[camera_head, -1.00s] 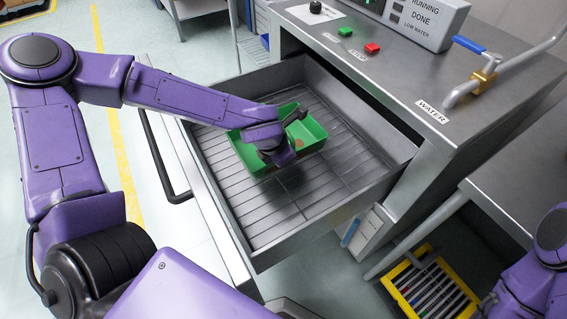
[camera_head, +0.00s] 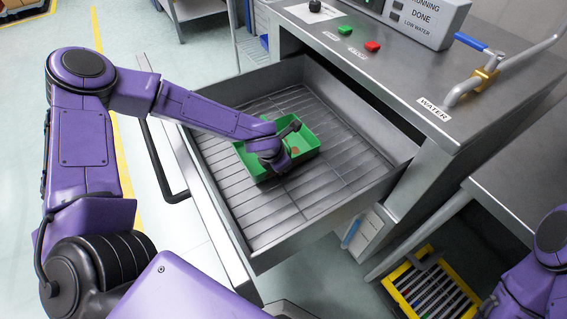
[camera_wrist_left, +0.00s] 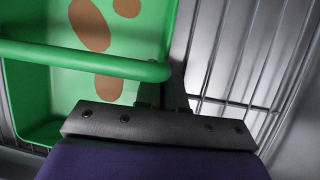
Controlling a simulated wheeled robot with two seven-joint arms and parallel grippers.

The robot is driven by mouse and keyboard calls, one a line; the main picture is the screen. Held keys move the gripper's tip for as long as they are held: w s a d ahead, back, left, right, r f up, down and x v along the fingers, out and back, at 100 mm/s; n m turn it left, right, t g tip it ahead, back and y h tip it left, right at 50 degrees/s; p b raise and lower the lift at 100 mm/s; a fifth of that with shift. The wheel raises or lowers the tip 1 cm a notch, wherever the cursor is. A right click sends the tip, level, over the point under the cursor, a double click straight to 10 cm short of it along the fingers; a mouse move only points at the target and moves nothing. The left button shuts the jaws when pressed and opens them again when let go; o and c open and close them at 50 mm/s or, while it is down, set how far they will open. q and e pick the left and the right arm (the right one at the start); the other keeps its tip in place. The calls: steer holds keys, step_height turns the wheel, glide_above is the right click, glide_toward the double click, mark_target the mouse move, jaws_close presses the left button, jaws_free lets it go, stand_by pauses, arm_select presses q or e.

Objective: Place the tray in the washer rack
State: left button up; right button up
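The green tray (camera_head: 306,135) lies in the wire-bottomed washer rack (camera_head: 262,216) inside the pulled-out steel drawer, toward its back. Brown stains show on its floor. My left gripper (camera_head: 291,130) is at the tray, its wrist over the near part. In the left wrist view, the gripper's dark fingers (camera_wrist_left: 164,96) meet the end of the tray's green bar (camera_wrist_left: 85,58) and look shut on it; the fingertips are partly hidden. The tray's bottom seems to be on or just above the wires; I cannot tell which. My right arm shows at the lower right, its gripper out of view.
The drawer's steel walls (camera_head: 385,187) surround the tray, with bare wires in front and to the right. The washer top (camera_head: 400,75) has green and red buttons and a blue-handled water tap (camera_head: 487,72). A yellow-framed rack (camera_head: 455,270) sits low at the right.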

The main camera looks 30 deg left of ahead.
arm_select(q)
steer(key=o, duration=0.4)
steer(key=shift+r, duration=0.25)
steer(key=p+v, duration=0.3)
steer(key=v, duration=0.8)
steer(key=shift+s+r, duration=0.2)
steer(key=shift+r, duration=0.1)
